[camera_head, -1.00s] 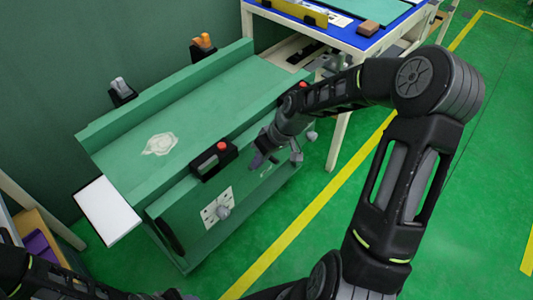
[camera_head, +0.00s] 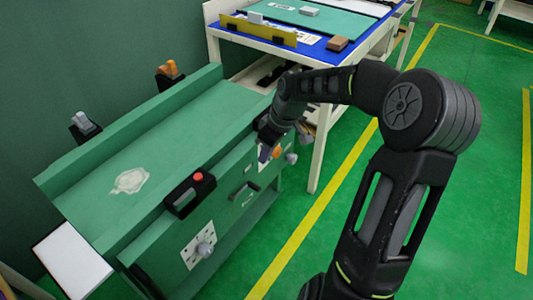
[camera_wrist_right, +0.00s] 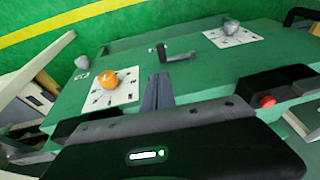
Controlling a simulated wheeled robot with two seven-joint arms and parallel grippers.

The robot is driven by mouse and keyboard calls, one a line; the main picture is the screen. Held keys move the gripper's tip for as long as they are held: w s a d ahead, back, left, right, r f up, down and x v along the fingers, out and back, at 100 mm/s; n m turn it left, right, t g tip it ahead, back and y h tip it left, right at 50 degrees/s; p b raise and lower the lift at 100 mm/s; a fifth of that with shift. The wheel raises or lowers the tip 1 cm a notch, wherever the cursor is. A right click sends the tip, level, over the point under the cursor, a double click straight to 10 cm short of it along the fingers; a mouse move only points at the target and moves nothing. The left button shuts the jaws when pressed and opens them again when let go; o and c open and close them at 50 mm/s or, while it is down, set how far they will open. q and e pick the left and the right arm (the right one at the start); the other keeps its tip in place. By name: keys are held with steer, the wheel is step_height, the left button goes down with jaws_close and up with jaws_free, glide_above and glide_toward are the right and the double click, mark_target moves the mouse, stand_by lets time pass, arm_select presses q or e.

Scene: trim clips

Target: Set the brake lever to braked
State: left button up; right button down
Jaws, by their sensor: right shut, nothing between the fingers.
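A small dark lever (camera_head: 243,191) sits on the front panel of the green machine (camera_head: 190,115). In the right wrist view the lever (camera_wrist_right: 178,57) is an angled grey-black handle just beyond my fingers. I take it for the brake lever; its marks are too small to read. My right gripper (camera_head: 265,150) is shut and empty, in front of the panel near an orange knob (camera_head: 276,153). In the right wrist view its closed fingers (camera_wrist_right: 158,88) point between the orange knob (camera_wrist_right: 108,79) and the lever, apart from both. My left gripper is not in view.
A grey knob (camera_head: 205,249) on a white dial plate is left of the lever. A black box with a red button (camera_head: 198,177) is on the machine's front edge. Another grey knob (camera_head: 292,158) is at the right. A blue-edged table (camera_head: 355,45) stands behind.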

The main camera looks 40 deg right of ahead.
steer(key=x, duration=0.3)
steer(key=b+x, duration=0.1)
steer(key=x, duration=0.3)
steer(key=s+b+x, duration=0.1)
steer(key=x, duration=0.2)
steer(key=shift+a+f, duration=0.15)
steer(key=shift+f, duration=0.3)
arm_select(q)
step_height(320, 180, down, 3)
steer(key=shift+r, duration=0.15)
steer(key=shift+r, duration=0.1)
